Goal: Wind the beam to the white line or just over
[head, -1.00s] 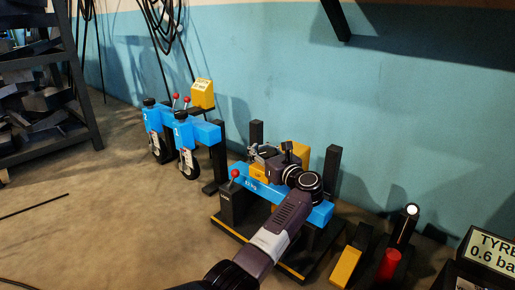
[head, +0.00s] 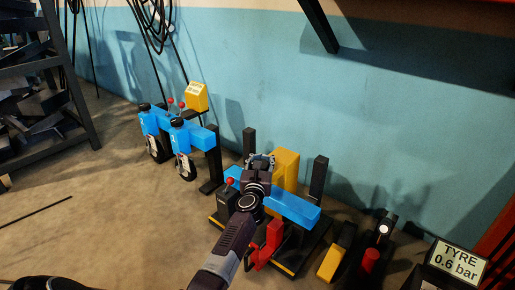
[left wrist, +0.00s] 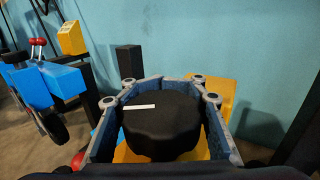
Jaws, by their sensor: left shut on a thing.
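The blue beam (head: 292,208) lies across a low black stand (head: 228,226), with dark posts behind it and a yellow block (head: 284,168) at its middle. My left gripper (head: 259,162) points away from me over the beam, in front of the yellow block. In the left wrist view its fingers (left wrist: 163,112) are shut around a round black knob (left wrist: 165,132). The knob's top carries a short white bar (left wrist: 139,107). The head view hides the knob behind the gripper. I cannot make out a white line on the stand. My right gripper is not in view.
Two blue wheeled units (head: 180,140) stand at the left by the wall. A red lever piece (head: 266,245) is at the stand's front, close to my left arm. A tyre sign (head: 456,262), a red cylinder (head: 370,260) and a yellow wedge (head: 330,264) are at the right.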

